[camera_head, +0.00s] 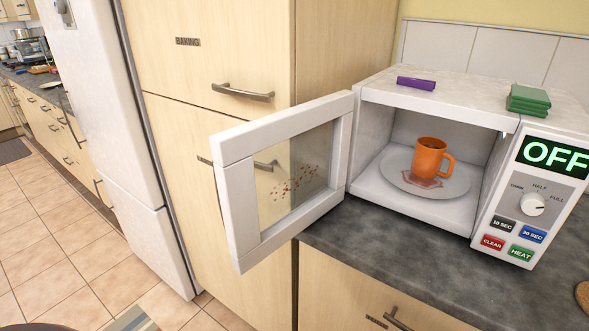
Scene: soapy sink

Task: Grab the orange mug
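The orange mug (428,158) stands upright on the round grey plate (398,183) inside the open microwave. Its handle points to the right. Dark contents show at its top, and a reddish stain lies on the plate in front of it. The microwave (460,99) is on the dark counter, with its display reading OFF. Neither of my grippers is in view.
The microwave door (283,174) hangs open to the left, with reddish spots on its window. A purple block (416,83) and green stacked pads (528,100) lie on top of the microwave. The counter (385,250) in front is mostly clear. A white fridge (125,130) stands left.

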